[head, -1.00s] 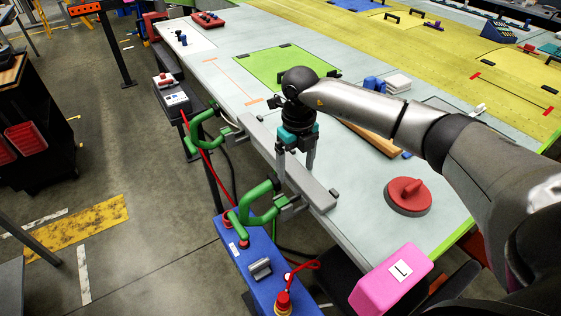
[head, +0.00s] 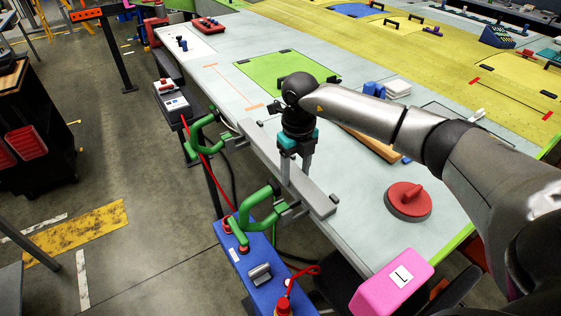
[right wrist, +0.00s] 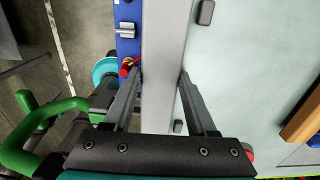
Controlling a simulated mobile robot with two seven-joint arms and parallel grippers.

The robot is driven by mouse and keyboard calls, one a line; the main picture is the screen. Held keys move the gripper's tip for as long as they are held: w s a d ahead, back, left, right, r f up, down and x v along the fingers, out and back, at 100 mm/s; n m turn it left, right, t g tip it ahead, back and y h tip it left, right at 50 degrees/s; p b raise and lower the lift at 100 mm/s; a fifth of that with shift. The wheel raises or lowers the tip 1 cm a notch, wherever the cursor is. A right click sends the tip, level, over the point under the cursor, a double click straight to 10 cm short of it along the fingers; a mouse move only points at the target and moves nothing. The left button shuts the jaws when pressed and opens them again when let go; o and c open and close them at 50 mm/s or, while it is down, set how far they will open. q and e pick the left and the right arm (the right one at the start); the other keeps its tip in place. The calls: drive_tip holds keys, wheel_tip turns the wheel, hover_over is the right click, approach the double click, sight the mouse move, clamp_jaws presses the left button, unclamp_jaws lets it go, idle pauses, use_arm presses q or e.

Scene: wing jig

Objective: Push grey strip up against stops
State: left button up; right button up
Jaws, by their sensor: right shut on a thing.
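The long grey strip (head: 262,141) lies along the table's left edge. My right gripper (head: 296,178) points down over it and is shut on it, one finger on each side. In the right wrist view the strip (right wrist: 162,50) runs between the fingers (right wrist: 160,82). Small dark blocks, seemingly the stops, sit on the table side of the strip. One (head: 334,198) is by its near end. In the right wrist view, the upper block (right wrist: 206,12) shows a narrow gap to the strip; the lower one (right wrist: 178,126) looks close to it, contact unclear. My left gripper is not in view.
Green-handled clamps (head: 258,208) stand along the table edge beside the strip. A red round-handled disc (head: 408,199) and a pink block (head: 390,287) are to the right. A wooden bar (head: 372,145) lies behind my gripper. A blue box (head: 262,262) stands below the edge.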

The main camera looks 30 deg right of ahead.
drive_tip(key=shift+d, duration=0.7)
idle(0.6)
drive_tip(key=o, duration=1.2)
drive_tip(key=shift+c, duration=0.2)
wheel_tip(320, 180, up, 7)
drive_tip(key=p, duration=0.5)
drive_tip(key=shift+r, duration=0.1)
